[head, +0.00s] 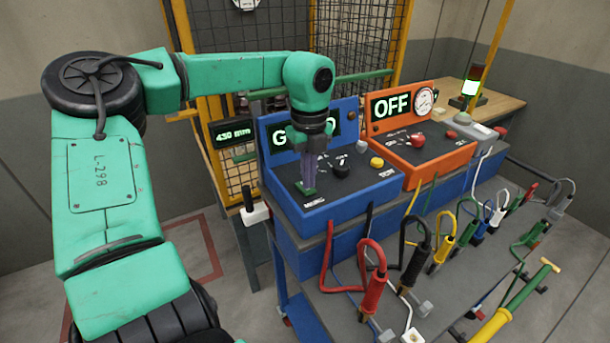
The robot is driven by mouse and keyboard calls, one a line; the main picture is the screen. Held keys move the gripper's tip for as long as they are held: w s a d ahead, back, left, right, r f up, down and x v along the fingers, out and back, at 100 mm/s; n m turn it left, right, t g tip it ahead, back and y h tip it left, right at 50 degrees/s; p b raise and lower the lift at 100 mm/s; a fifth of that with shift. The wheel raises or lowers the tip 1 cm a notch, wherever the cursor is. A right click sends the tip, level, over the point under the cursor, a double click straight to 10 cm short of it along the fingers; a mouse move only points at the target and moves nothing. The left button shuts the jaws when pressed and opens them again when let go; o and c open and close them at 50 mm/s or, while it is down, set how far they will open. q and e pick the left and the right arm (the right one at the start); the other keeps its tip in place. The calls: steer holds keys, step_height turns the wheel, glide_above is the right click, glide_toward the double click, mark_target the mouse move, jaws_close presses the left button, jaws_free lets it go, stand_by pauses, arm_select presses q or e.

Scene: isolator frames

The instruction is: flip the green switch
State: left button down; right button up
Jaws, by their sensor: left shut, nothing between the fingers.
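The blue console (377,192) stands on the bench with a dark sloped top panel. A small green switch (304,191) sits at the panel's left front. My left arm reaches in from the left, and my left gripper (311,184) points down over the switch. Its fingers are shut with nothing between them. The fingertips are at or just above the switch; I cannot tell whether they touch it. The gripper hides part of the switch and of the console's lit display (282,137). My right gripper is not in view.
The blue console also has a black knob (341,171) and a yellow button (376,162). An orange console (443,156) reading OFF, with red controls, stands close on the right. Several coloured cables and clamps line the bench front. A yellow mesh frame (187,40) stands behind.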

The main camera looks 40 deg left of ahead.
arm_select(q)
steer(key=shift+f+b, duration=0.45)
steer(key=shift+f, duration=0.05)
step_height(320, 180, up, 7)
steer(key=p, duration=0.5)
steer(key=shift+r, duration=0.1)
stand_by(0.7)
